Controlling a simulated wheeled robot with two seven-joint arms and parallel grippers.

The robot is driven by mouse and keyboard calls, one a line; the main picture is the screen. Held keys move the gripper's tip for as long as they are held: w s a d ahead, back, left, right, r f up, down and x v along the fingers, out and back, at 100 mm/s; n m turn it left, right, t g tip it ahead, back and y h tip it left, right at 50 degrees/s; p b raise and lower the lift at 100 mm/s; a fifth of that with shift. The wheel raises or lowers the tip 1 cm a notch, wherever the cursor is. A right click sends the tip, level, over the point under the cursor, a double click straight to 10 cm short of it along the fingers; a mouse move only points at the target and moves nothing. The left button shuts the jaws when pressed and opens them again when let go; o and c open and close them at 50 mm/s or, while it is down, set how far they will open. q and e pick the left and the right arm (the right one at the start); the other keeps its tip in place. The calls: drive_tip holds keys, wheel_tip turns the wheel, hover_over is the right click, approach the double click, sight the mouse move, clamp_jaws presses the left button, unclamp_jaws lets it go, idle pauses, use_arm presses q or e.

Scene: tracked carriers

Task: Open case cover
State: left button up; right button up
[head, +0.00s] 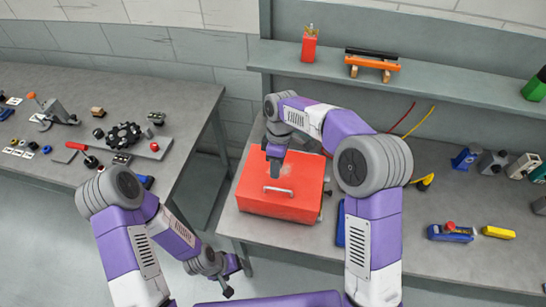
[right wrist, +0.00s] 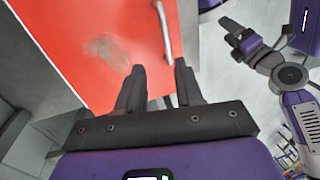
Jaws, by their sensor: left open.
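The red case (head: 300,207) stands on the right-hand bench near its left front corner, and its cover looks shut. A pale bar handle (head: 278,191) is on the cover; it also shows in the right wrist view (right wrist: 164,38) ahead of the fingers. My right gripper (head: 275,170) is above the far left part of the cover, in front of some of it. In the right wrist view its fingers (right wrist: 160,82) are apart with nothing between them. My left gripper (head: 237,280) is open and empty, low in front of the bench; it also shows in the right wrist view (right wrist: 238,40).
A blue object (head: 340,222) lies just right of the case. A blue tool (head: 450,232) and a yellow block (head: 498,232) lie further right. A shelf (head: 440,78) runs above the bench's back. The left table (head: 60,95) holds several small parts. Floor shows between the tables.

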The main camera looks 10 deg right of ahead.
sight(275, 189)
drive_tip(key=x, duration=0.2)
drive_tip(key=s+x, duration=0.1)
drive_tip(key=x, duration=0.2)
drive_tip(key=shift+r, duration=0.15)
drive_tip(key=shift+s+a+f, duration=0.1)
drive_tip(key=shift+s+f, duration=0.2)
drive_tip(key=shift+f, duration=0.25)
drive_tip(key=shift+w, duration=0.1)
clamp_jaws()
idle(0.9)
